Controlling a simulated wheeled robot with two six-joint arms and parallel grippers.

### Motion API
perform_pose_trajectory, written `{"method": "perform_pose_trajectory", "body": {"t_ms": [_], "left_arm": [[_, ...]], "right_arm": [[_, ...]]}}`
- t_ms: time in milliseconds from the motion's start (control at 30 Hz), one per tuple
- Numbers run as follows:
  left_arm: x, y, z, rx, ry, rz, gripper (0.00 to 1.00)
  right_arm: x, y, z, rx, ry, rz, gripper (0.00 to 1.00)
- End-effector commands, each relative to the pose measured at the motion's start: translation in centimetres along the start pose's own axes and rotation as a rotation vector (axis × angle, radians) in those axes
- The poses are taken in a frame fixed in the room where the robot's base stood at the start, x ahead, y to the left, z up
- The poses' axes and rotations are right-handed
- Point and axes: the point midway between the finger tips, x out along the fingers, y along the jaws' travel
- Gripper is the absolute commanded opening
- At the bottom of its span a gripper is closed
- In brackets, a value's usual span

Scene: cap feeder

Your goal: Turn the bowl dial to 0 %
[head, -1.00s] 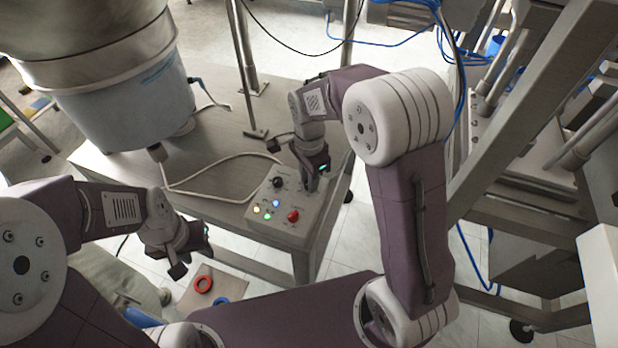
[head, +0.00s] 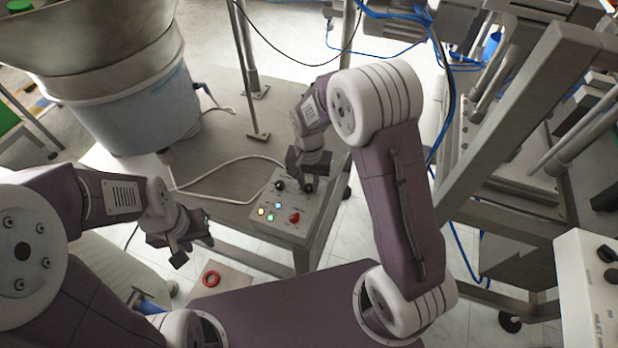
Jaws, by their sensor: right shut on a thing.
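The control box (head: 262,222) sits on the near corner of the grey metal table. It has a black dial (head: 279,186) at its upper left, a second dark dial (head: 308,188) at its upper right, a red knob (head: 294,217) and several small lit buttons. The labels are too small to read, so I cannot tell which dial is the bowl's. My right gripper (head: 307,180) points down over the upper right dial and is shut on it, covering most of it. My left gripper (head: 193,250) is open and empty, left of the box and beyond the table's front edge.
A large bowl feeder (head: 135,105) stands on the table (head: 215,160) at the left. A pale cable crosses the tabletop to the box. Metal posts rise behind it. A metal frame (head: 510,140) stands at the right.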

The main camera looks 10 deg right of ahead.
Motion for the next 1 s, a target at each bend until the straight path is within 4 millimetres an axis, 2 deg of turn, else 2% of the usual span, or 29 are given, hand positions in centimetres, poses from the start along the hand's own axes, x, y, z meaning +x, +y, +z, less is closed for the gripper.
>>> {"method": "perform_pose_trajectory", "body": {"t_ms": [33, 300, 1000], "left_arm": [[-0.7, 0.0, -0.1, 0.0, 0.0, 0.0, 0.36], [-2.4, 0.0, -0.2, 0.0, 0.0, 0.0, 0.36], [-5.7, 0.1, -0.6, 0.0, 0.0, 0.0, 0.36]], "right_arm": [[-0.4, 0.0, 0.0, -0.04, -0.001, 0.001, 0.0], [-0.3, 0.0, 0.0, -0.296, -0.001, 0.0, 0.0], [-0.2, -0.1, 0.0, -0.961, 0.001, 0.0, 0.0]]}}
